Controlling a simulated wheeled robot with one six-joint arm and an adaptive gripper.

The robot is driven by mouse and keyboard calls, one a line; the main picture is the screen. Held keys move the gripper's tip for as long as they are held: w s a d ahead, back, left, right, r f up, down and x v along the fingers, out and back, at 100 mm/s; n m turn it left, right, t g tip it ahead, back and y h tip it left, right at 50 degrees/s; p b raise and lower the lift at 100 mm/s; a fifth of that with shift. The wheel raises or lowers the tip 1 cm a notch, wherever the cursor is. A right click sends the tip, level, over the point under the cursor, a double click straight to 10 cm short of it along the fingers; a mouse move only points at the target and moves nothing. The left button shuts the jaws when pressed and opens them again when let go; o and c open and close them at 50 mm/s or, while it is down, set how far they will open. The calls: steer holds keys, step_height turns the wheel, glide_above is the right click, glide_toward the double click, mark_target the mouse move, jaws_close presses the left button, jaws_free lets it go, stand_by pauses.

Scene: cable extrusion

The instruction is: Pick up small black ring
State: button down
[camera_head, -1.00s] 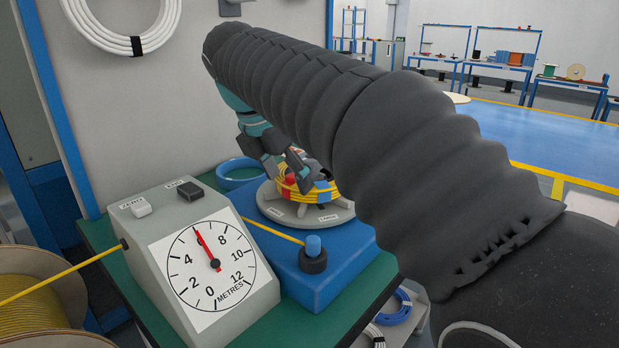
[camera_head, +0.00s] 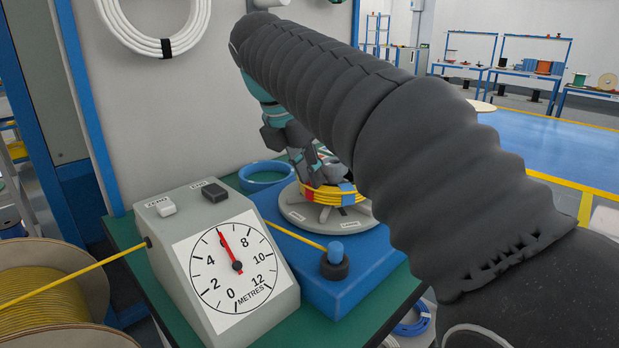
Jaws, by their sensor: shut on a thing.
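My gripper (camera_head: 325,174) is away from this ring, farther back at a round grey turntable (camera_head: 300,216). Its fingers are shut at the yellow cable coil (camera_head: 318,194) on the turntable, which has red and blue bands. The fingers overlap the coil's upper side; their exact contact is hidden.
A grey metre counter (camera_head: 222,250) stands at the front left of the green-topped bench, its needle near 6. Yellow cable runs from a wooden spool (camera_head: 50,290) to the counter. A blue ring (camera_head: 267,176) lies behind. My arm covers the right.

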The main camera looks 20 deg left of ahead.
step_height(320, 180, up, 8)
stand_by(0.5)
